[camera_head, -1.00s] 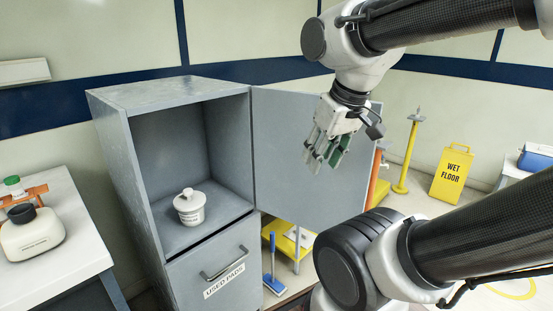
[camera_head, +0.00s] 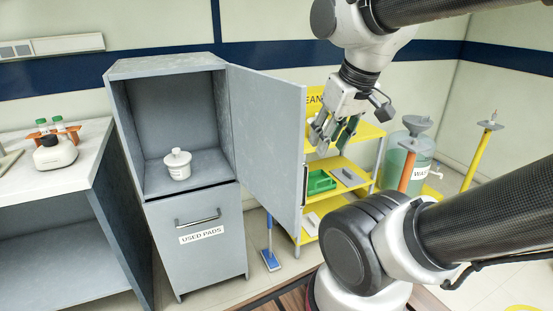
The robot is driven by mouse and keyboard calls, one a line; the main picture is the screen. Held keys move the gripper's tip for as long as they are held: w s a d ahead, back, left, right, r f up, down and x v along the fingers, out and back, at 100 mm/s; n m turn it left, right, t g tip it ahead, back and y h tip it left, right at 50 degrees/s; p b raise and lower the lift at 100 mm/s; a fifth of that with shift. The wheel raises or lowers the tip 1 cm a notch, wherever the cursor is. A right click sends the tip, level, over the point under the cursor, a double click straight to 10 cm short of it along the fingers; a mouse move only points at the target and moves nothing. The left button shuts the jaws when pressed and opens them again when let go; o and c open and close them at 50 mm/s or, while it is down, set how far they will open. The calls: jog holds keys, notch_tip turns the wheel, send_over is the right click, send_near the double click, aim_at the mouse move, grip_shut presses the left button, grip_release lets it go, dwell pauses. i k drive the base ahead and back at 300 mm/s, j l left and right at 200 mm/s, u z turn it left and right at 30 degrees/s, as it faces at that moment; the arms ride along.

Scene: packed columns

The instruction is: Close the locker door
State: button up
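The grey locker (camera_head: 173,62) stands left of centre with its upper compartment open. Its door (camera_head: 268,135) is hinged on the right side and stands swung outward, with a thin upright handle at its free edge. A white lidded jar (camera_head: 178,165) sits inside the compartment. My gripper (camera_head: 328,137) hangs to the right of the door's free edge, fingers pointing down, in front of the yellow shelf. Its fingers look apart with nothing between them. I cannot tell its exact distance from the door; it does not appear to touch it.
Below is a closed drawer labelled USED PADS (camera_head: 202,234). A bench (camera_head: 95,150) with bottles stands left. A yellow shelf (camera_head: 345,165) with a green tray and a waste container (camera_head: 415,155) stand behind my arm. A blue brush (camera_head: 270,258) stands beside the locker.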

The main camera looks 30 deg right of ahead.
aim_at(268, 112)
jog(key=l+u, duration=0.25)
jog(key=l, duration=0.25)
jog(key=k+l+u, duration=0.1)
jog(key=l+u, duration=0.15)
jog(key=l, duration=0.3)
jog(key=k+l+u, duration=0.1)
jog(key=l+u, duration=0.2)
jog(key=l, duration=0.2)
jog(key=i+l+u, duration=0.25)
jog(key=l, duration=0.55)
jog(key=l+u, duration=0.3)
jog(key=l, duration=0.45)
jog(key=k+l, duration=0.15)
jog(key=k, duration=0.45)
jog(key=k+j+u, duration=0.1)
jog(key=j, duration=0.4)
jog(key=j+u, duration=0.15)
jog(key=j, duration=0.3)
jog(key=k, duration=0.05)
